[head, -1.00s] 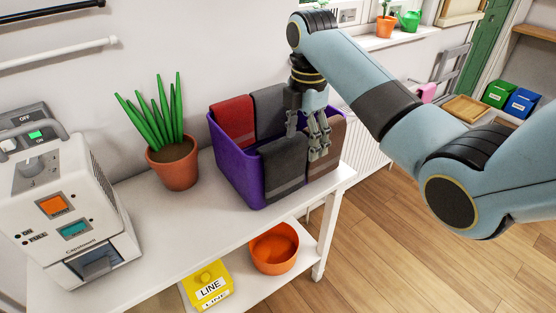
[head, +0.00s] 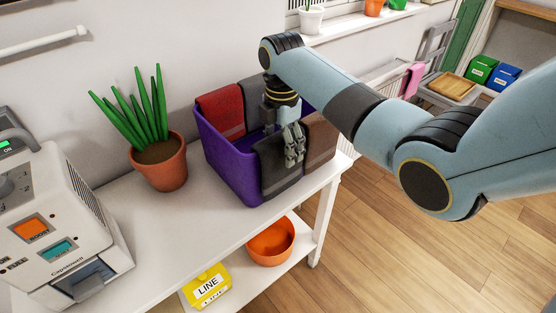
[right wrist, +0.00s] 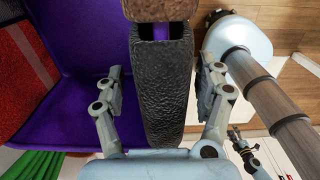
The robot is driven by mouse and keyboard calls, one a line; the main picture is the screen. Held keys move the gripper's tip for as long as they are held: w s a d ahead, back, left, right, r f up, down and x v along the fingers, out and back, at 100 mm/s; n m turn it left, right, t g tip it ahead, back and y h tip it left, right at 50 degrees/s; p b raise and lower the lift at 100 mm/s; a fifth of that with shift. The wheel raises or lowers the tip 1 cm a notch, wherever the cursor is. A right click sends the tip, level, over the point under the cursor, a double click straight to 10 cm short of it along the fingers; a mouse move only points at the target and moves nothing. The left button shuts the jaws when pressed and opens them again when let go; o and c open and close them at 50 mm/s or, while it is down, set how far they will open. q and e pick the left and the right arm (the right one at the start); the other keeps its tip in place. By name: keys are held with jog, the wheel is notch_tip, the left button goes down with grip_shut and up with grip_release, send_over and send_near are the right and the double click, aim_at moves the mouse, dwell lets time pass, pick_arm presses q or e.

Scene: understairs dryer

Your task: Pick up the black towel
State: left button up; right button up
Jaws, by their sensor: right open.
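The black towel (head: 277,174), dark with a greyish band, hangs over the front wall of a purple basket (head: 230,170) on the white table. My right gripper (head: 292,148) is open at this towel's top edge. In the right wrist view, the black towel (right wrist: 162,85) stands edge-on between the parted fingers of my right gripper (right wrist: 160,90). One finger is on the basket's inner side and the other outside. Gaps show on both sides of the towel.
A brown towel (head: 319,140) hangs right beside the black one. A red towel (head: 220,113) and a dark grey towel (head: 252,97) hang at the back wall. A potted plant (head: 160,165) stands left of the basket, and a white machine (head: 50,215) farther left.

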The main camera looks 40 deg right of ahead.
jog(key=f, duration=0.2)
jog(key=shift+s+a+f, duration=0.25)
jog(key=shift+a+f, duration=0.05)
jog(key=shift+f, duration=0.05)
pick_arm(q)
jog(key=shift+w+r, duration=0.15)
jog(key=shift+w, duration=0.55)
pick_arm(e)
jog(key=shift+w+f, duration=0.1)
jog(key=shift+f, duration=0.35)
jog(key=c, duration=1.3)
pick_arm(q)
jog(key=shift+s, duration=0.2)
pick_arm(e)
jog(key=shift+o, duration=0.2)
jog(key=shift+r, duration=0.15)
